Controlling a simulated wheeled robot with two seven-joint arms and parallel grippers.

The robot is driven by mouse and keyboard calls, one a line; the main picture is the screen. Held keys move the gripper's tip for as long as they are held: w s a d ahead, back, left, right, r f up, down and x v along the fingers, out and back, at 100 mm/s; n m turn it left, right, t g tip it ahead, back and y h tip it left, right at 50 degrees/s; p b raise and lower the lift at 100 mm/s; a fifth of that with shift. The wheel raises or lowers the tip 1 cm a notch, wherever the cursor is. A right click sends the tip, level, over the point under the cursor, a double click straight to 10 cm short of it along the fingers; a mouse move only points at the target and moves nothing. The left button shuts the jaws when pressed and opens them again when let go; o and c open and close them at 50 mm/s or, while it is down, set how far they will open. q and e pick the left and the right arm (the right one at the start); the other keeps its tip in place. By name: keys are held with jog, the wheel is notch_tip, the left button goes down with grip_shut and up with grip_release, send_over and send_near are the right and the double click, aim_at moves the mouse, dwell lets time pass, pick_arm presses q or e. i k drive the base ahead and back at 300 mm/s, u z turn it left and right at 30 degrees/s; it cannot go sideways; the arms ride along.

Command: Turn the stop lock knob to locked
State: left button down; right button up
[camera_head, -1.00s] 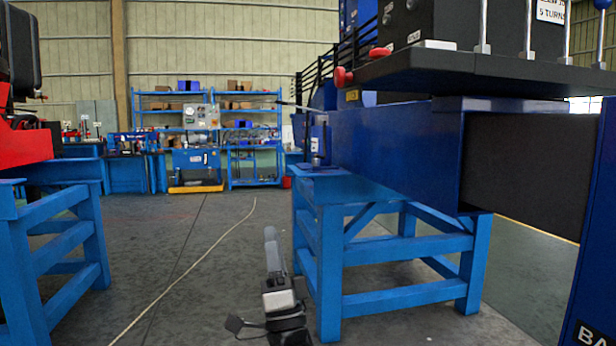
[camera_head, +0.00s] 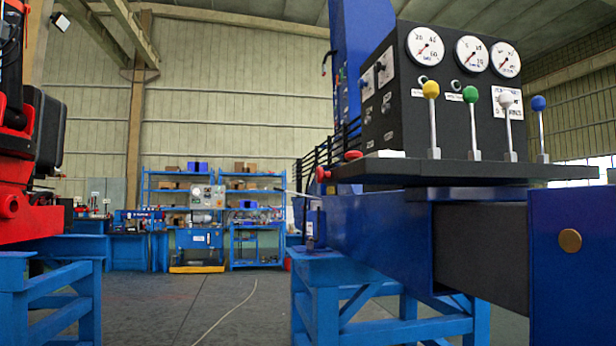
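A black control console (camera_head: 385,120) stands on a dark shelf (camera_head: 470,170) over a blue beam at the right. A red knob (camera_head: 322,174) sticks out at the shelf's left end, and a second red knob (camera_head: 353,155) sits on top near it. I cannot tell which of these, if either, is the stop lock knob; no lock label is readable. The console's left face has small white plates (camera_head: 385,67) and labels too small to read. Neither of my grippers is in view.
Levers with yellow (camera_head: 431,89), green (camera_head: 470,94), white and blue balls stand along the shelf front, below several gauges (camera_head: 425,47). A blue stand (camera_head: 385,333) supports the beam. Red machinery (camera_head: 35,215) is at the left. Open floor (camera_head: 190,310) lies between.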

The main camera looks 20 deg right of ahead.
aim_at(321, 175)
jog(key=u, duration=0.55)
jog(key=k, duration=1.3)
jog(key=z, duration=0.25)
jog(key=i, duration=0.65)
jog(key=z, duration=0.7)
jog(key=i, duration=0.9)
jog(key=u, duration=0.4)
